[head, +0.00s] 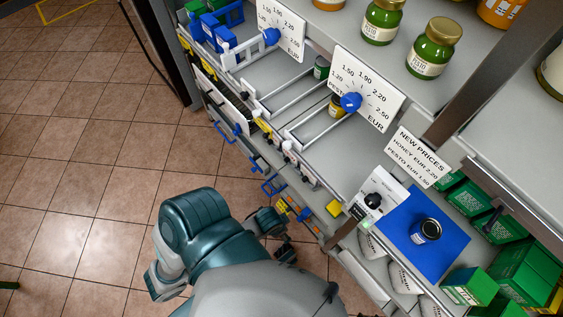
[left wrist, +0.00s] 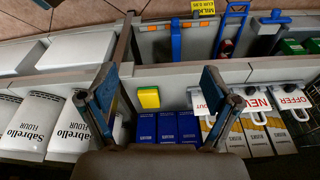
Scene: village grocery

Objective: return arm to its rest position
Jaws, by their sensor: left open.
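My left arm comes into the head view from the bottom, bent at a teal joint. Its gripper (head: 277,226) is small and partly hidden there, low in front of the shelf's front edge. In the left wrist view the left gripper (left wrist: 158,82) shows its two fingers spread wide, with nothing held between them. A yellow and green block (left wrist: 148,97) and several blue boxes (left wrist: 180,127) show beyond the fingers, apart from them. My right gripper is in neither view.
A shelf with price dials (head: 351,101) and rails runs diagonally on the right. Green jars (head: 432,48) stand above. Flour bags (left wrist: 68,130) are at left in the wrist view. Tiled floor (head: 95,150) at left is clear.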

